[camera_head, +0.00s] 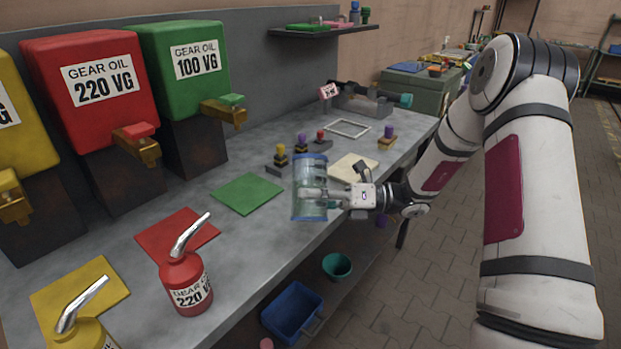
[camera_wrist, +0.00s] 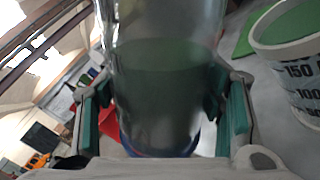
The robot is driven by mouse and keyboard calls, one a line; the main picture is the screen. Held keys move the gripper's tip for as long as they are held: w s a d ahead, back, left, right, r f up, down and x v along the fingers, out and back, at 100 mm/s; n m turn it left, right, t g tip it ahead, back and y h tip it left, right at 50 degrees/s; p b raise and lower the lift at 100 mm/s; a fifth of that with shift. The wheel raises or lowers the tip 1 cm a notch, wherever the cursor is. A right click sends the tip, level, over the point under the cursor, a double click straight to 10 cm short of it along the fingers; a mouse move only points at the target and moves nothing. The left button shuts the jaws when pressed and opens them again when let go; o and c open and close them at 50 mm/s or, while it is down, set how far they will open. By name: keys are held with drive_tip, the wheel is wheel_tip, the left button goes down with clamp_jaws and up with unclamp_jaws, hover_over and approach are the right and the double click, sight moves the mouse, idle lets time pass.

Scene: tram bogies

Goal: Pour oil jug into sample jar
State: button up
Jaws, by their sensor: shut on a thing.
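My gripper (camera_head: 318,196) is shut around a clear, blue-rimmed cylindrical vessel (camera_head: 309,171), nearly upright at the bench's front edge. In the wrist view my gripper (camera_wrist: 163,108) has a teal pad on each side of this vessel (camera_wrist: 165,75), and its lower part looks dark green. A white graduated vessel (camera_wrist: 298,75) with green content and black markings stands just right of it in the wrist view. I cannot make it out in the head view. I cannot tell which of the two is the oil jug or the sample jar.
A red oil can (camera_head: 184,280) and a yellow one (camera_head: 88,335) stand on the bench left of my gripper. The green mat (camera_head: 248,193) is bare. Red (camera_head: 72,75) and green (camera_head: 178,60) gear oil tanks stand behind. Small stoppered samples (camera_head: 300,147) lie beyond the held vessel.

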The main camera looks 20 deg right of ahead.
sight(307, 218)
drive_tip(key=shift+s+f+m, duration=0.15)
drive_tip(key=shift+m, duration=0.75)
idle(0.8)
drive_tip(key=shift+s+a+r+m+t+p, duration=0.1)
drive_tip(key=shift+r+m+t+p, duration=0.3)
drive_tip(key=shift+r+m, duration=0.7)
idle(3.3)
drive_tip(key=shift+f, duration=0.2)
